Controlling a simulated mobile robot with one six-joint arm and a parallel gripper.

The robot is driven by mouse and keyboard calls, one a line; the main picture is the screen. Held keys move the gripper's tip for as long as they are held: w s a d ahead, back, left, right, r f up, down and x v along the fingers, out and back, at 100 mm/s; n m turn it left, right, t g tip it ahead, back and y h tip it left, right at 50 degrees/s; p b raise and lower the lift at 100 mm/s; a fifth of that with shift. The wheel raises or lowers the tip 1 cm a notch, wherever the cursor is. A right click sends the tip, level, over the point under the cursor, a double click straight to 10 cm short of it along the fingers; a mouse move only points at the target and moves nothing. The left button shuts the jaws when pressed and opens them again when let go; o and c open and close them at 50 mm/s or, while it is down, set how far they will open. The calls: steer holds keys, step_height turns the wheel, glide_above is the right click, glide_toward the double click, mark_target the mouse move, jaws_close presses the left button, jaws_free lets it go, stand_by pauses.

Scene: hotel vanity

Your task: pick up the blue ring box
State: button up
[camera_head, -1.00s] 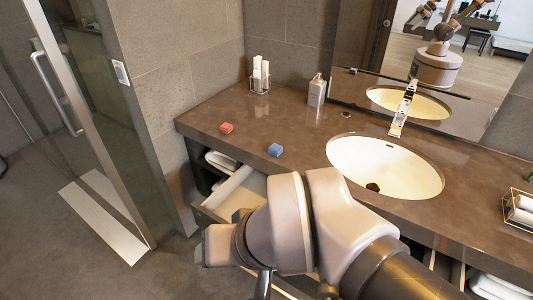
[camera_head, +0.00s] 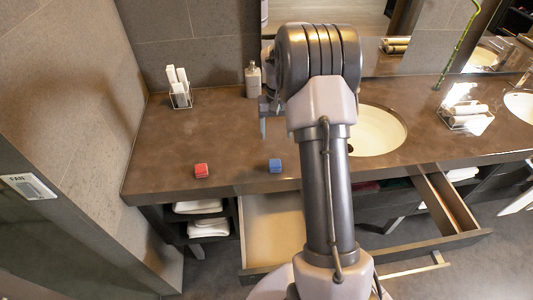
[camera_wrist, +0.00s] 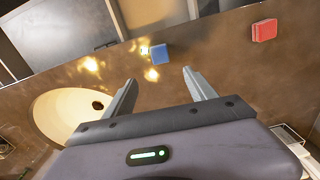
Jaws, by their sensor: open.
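The blue ring box (camera_head: 275,165) sits on the brown counter (camera_head: 165,140) near its front edge. It also shows in the wrist view (camera_wrist: 160,54), beyond the fingertips and roughly between their lines. My gripper (camera_wrist: 158,84) is open and empty, its two fingers apart above the counter. In the head view part of my gripper (camera_head: 264,122) shows behind and above the blue box, and my arm hides the rest. A gap shows between the fingers and the box.
A red box (camera_head: 201,170) lies left of the blue one. A holder with white rolls (camera_head: 180,92) and a soap bottle (camera_head: 253,80) stand at the back. The sink (camera_head: 380,130) is right. Open drawers (camera_head: 272,225) jut out below the counter.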

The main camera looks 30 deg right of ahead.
mark_target(275, 163)
steer(key=f+b, duration=0.1)
steer(key=f, duration=0.3)
steer(key=f+b, duration=0.1)
steer(key=f, duration=0.4)
steer(key=f+b, duration=0.1)
steer(key=f, duration=0.4)
steer(key=shift+s+a+f+b, duration=0.2)
steer(key=shift+s+b, duration=0.1)
steer(key=shift+b, duration=0.05)
steer(key=shift+r, duration=0.15)
steer(key=shift+c, duration=0.3)
jaws_close()
steer(key=shift+r, duration=0.1)
